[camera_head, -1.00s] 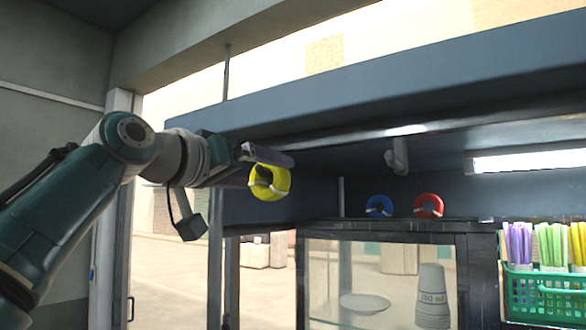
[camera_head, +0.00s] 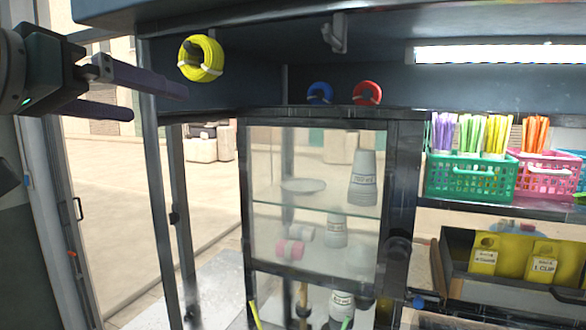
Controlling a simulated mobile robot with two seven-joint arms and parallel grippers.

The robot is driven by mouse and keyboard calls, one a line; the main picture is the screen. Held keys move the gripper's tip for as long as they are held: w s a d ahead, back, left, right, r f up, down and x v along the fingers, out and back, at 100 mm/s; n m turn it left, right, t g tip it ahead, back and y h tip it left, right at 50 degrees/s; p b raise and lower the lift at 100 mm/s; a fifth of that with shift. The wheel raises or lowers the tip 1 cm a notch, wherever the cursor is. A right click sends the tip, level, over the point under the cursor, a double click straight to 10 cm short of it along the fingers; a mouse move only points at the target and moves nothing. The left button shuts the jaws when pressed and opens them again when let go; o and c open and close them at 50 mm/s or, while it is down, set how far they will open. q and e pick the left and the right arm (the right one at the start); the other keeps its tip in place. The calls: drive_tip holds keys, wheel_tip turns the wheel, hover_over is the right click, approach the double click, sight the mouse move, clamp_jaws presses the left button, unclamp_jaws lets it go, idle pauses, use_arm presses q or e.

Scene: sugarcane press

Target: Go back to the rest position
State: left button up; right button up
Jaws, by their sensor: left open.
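My left gripper (camera_head: 150,96) is at the upper left, its two dark fingers apart and nothing between them. It is to the left of a yellow coil (camera_head: 201,58), which hangs on the dark wall under the overhead shelf, and the fingertips are apart from the coil. My right gripper is not in view.
A glass-fronted cabinet (camera_head: 315,200) holding cups and a plate stands in the middle. Blue (camera_head: 319,93) and red (camera_head: 367,93) coils sit above it. Green (camera_head: 470,180) and pink (camera_head: 541,178) baskets of coloured sticks stand at right, above a dark tray (camera_head: 500,289) with yellow signs.

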use_arm(q)
drive_tip(key=s+d+f+g+y+p, duration=0.1)
drive_tip(key=s+f+g, duration=0.1)
drive_tip(key=s+f, duration=0.3)
drive_tip(key=s+f+g+y+p, duration=0.1)
drive_tip(key=s+f+g, duration=0.1)
drive_tip(key=f, duration=0.5)
drive_tip(key=s+f+g+y+p, duration=0.1)
drive_tip(key=s+f+g, duration=0.1)
drive_tip(key=s+f, duration=0.2)
drive_tip(key=s+f+m+g+y, duration=0.1)
drive_tip(key=s+f+g, duration=0.2)
drive_tip(key=s, duration=0.8)
drive_tip(key=s+f+g+y+p, duration=0.1)
drive_tip(key=s+f, duration=0.3)
drive_tip(key=s, duration=0.4)
drive_tip(key=shift+s+a+f+g+p, duration=0.15)
drive_tip(key=shift+f+g+p, duration=0.25)
drive_tip(key=shift+g, duration=0.3)
